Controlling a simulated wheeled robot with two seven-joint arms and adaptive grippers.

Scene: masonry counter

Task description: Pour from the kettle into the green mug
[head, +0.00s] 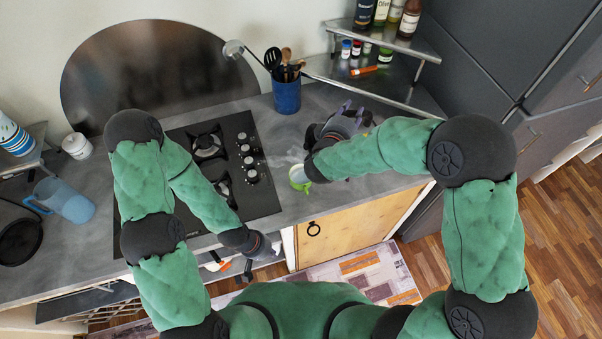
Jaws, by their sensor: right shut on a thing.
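The green mug (299,180) stands on the counter right of the cooktop, its pale inside facing up; my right forearm is close beside it. My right gripper (326,132) is just behind the mug, partly hidden by its own wrist, and is shut on what seems to be the kettle (350,113), a grey-purple shape mostly hidden by the gripper and arm. Faint pale streaks show between gripper and mug; I cannot tell whether they are liquid. My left gripper (274,250) is low at the counter's front edge, away from the mug; its finger opening is unclear.
A black cooktop (262,196) lies left of the mug. A blue utensil holder (287,96) stands behind it. A metal shelf (400,42) with bottles and small jars is at the back right. A blue pitcher (68,203) and white jar (76,146) stand at left.

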